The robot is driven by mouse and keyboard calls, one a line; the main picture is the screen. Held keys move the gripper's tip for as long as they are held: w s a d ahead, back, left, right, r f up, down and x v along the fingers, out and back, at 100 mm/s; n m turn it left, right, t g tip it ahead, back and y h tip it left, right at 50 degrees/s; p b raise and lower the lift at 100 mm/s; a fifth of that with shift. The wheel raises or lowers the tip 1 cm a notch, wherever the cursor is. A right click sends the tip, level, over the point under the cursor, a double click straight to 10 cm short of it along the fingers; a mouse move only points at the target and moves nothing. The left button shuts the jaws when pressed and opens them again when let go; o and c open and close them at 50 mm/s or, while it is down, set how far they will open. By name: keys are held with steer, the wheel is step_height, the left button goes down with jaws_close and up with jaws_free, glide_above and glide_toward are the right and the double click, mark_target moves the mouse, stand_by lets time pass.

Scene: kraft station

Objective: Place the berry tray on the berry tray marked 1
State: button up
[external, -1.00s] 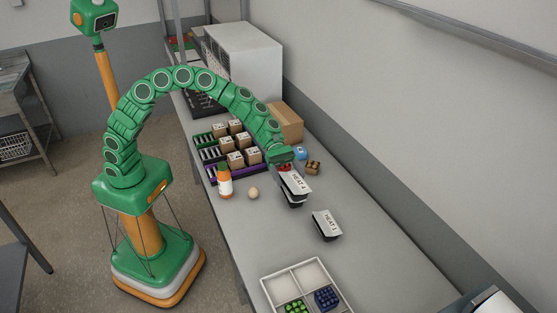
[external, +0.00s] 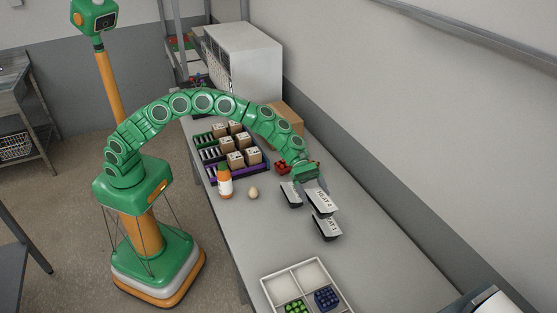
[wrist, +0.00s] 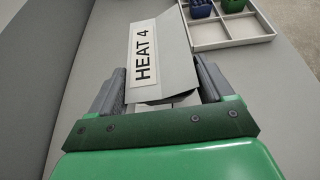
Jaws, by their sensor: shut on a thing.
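My gripper (external: 310,180) is shut on a dark tray with a white lid labelled HEAT 4 (external: 320,202). The tray also fills the space between my fingers (wrist: 160,85) in the wrist view. It is held above and slightly behind another dark tray with a white label (external: 327,231), whose small lettering is partly covered and looks like HEAT 1. I cannot tell whether the two touch. A third dark tray with a white label (external: 291,195) sits on the table left of my gripper, its lettering hidden.
A white divided tray (external: 270,284) with green and blue berries stands at the front; it shows in the wrist view (wrist: 232,42). An orange bottle (external: 225,182), an egg (external: 253,192) and racks of brown boxes (external: 236,160) are left. Red items (external: 283,168) lie behind my gripper.

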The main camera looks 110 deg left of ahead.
mark_target(323, 203)
steer(key=shift+w+a+f, duration=0.15)
steer(key=shift+w+f, duration=1.35)
steer(key=shift+f, duration=0.2)
steer(key=shift+f, duration=0.1)
steer(key=shift+w+f, duration=0.2)
steer(key=shift+f, duration=1.5)
steer(key=shift+f, duration=0.1)
steer(key=o, duration=1)
steer(key=shift+o, duration=0.2)
